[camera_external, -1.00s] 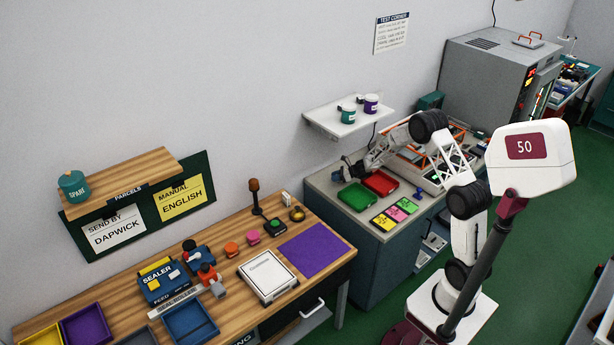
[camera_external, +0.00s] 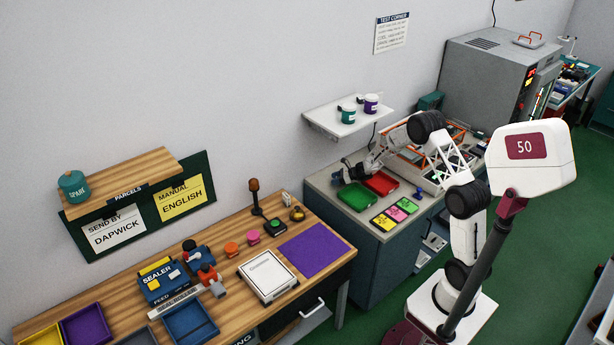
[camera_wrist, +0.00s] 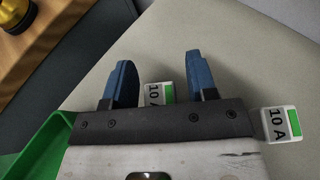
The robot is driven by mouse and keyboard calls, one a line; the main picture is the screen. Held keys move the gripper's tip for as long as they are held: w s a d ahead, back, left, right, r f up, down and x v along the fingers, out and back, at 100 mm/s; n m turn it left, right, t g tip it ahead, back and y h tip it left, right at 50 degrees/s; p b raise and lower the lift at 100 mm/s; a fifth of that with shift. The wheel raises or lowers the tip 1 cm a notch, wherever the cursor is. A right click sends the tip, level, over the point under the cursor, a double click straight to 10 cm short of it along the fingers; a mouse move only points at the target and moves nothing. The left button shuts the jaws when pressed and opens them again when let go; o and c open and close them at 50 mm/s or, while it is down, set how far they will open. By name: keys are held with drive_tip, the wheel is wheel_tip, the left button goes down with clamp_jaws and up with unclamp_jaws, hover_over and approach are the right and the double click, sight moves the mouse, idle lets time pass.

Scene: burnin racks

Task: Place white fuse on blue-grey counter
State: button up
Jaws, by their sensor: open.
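My gripper (camera_wrist: 155,85) is open, with its two blue fingers apart just above the counter. One small white fuse (camera_wrist: 153,93), marked 10 A with a green band, shows between the fingers, partly hidden behind the gripper body; contact with the fingers cannot be told. A second white fuse (camera_wrist: 280,123) with the same marking lies outside the fingers, to the right. The counter (camera_external: 322,183) has a pale grey top over a blue-grey cabinet; it fills much of the wrist view (camera_wrist: 235,45). In the external view my gripper (camera_external: 346,173) is low at the counter's left back, beside the green tray.
The green tray (camera_wrist: 50,140) is close to my gripper's left side in the wrist view. A red tray (camera_external: 382,183) and coloured cards (camera_external: 396,213) are also on the counter. A shelf with cups (camera_external: 348,118) hangs above. A wooden bench (camera_external: 225,255) stands to the left.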

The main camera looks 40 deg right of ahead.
drive_tip(key=shift+r, duration=0.1)
drive_tip(key=shift+r, duration=0.1)
drive_tip(key=v, duration=1.2)
idle(0.6)
drive_tip(key=shift+s+a+r, duration=0.15)
drive_tip(key=shift+s+a, duration=0.05)
drive_tip(key=s+a+r+n+g, duration=0.2)
drive_tip(key=s+a+r+n, duration=0.35)
drive_tip(key=s, duration=0.25)
drive_tip(key=s+a+r+n+g+h, duration=0.1)
drive_tip(key=s+a+r+n+g, duration=0.1)
drive_tip(key=s+a+r+n, duration=0.35)
drive_tip(key=s+a+r+n+g, duration=0.3)
drive_tip(key=s+r, duration=0.4)
drive_tip(key=s, duration=0.3)
drive_tip(key=s+r+n+h, duration=0.2)
drive_tip(key=s+n+h, duration=0.1)
drive_tip(key=s, duration=0.6)
drive_tip(key=s+r+n+h, duration=0.2)
drive_tip(key=s+n, duration=0.3)
drive_tip(key=s, duration=0.5)
drive_tip(key=s+d+r+n+h, duration=0.1)
drive_tip(key=s+r+n+h, duration=0.1)
drive_tip(key=s, duration=0.8)
drive_tip(key=n+h, duration=0.1)
drive_tip(key=n, duration=0.1)
drive_tip(key=shift+n+h, duration=0.3)
drive_tip(key=shift+n, duration=0.1)
